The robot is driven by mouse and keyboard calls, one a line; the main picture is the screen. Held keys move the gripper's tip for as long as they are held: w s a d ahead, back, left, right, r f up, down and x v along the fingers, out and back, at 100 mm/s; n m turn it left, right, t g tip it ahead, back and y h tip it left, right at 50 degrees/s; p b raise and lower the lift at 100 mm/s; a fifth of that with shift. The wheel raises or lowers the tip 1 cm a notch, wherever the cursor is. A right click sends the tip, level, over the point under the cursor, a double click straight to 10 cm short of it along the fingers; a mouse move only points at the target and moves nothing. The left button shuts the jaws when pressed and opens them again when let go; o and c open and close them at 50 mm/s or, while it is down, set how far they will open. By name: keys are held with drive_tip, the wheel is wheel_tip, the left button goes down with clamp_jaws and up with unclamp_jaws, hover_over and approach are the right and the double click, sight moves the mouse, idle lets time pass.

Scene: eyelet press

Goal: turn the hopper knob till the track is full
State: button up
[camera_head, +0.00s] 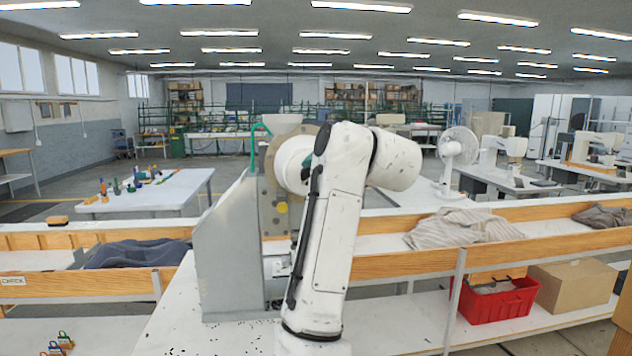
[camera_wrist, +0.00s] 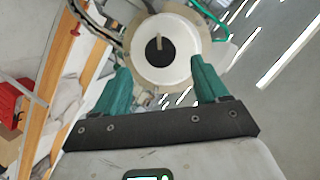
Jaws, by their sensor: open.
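In the wrist view a round white drum face (camera_wrist: 160,48) has a dark round knob (camera_wrist: 160,51) with a tan bar across it at its centre. My gripper (camera_wrist: 163,70) is open. Its two green fingers reach toward the drum's lower edge, one on each side, with nothing between them that I can see held.
A green bent tube (camera_head: 256,129) rises beside the hopper. Wooden-edged benches with a dark cloth (camera_head: 138,254) and a grey cloth (camera_head: 465,229) lie on both sides. A red crate (camera_head: 497,303) and a cardboard box (camera_head: 572,286) sit at lower right.

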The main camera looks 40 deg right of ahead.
drive_tip(key=v, duration=0.4)
drive_tip(key=shift+s+a+b, duration=0.1)
drive_tip(key=shift+s+b, duration=0.2)
drive_tip(key=shift+b, duration=0.05)
drive_tip(key=s+a+f+n+g+y, duration=0.1)
drive_tip(key=s+a+f+n+g, duration=0.15)
drive_tip(key=f, duration=0.85)
drive_tip(key=s+a+f+n+g, duration=0.2)
drive_tip(key=s+a+f, duration=0.1)
drive_tip(key=f, duration=0.9)
drive_tip(key=s+a+f+n+g+y, duration=0.1)
drive_tip(key=s+a+f+n+g, duration=0.15)
drive_tip(key=f, duration=0.85)
drive_tip(key=s+a+f+n+g+y, duration=0.1)
drive_tip(key=s+a+f+n+g, duration=0.2)
drive_tip(key=s+f, duration=0.7)
drive_tip(key=s+a+f+n+g+y, duration=0.1)
drive_tip(key=s+a+f+n+g, duration=0.1)
drive_tip(key=s+a+f, duration=0.4)
drive_tip(key=s+f, duration=0.5)
drive_tip(key=s, duration=0.6)
drive_tip(key=shift+n+g, duration=0.4)
drive_tip(key=shift+w+d, duration=0.1)
